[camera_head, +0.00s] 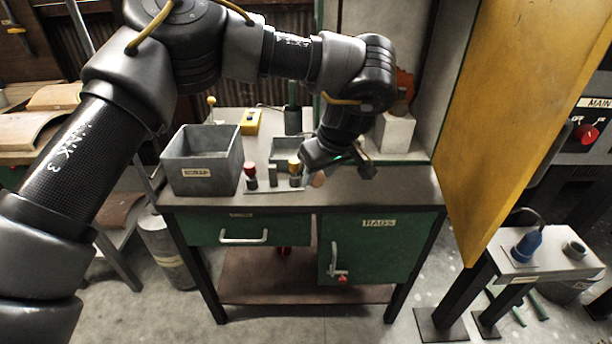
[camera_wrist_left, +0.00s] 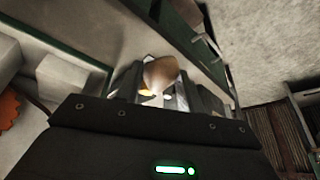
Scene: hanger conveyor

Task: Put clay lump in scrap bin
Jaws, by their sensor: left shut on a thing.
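The grey scrap bin (camera_head: 201,172), labelled SCRAP, stands open at the left end of the workbench. My left gripper (camera_head: 318,178) is above the bench near its front edge, to the right of the bin. It is shut on a tan lump, the clay lump (camera_head: 319,180), which shows only partly below the fingers. In the left wrist view the brownish clay lump (camera_wrist_left: 160,73) sits between the fingertips of my left gripper (camera_wrist_left: 160,88). My right gripper is in neither view.
A white block (camera_head: 394,133) is at the right. A yellow panel (camera_head: 520,110) rises beyond the bench's right end.

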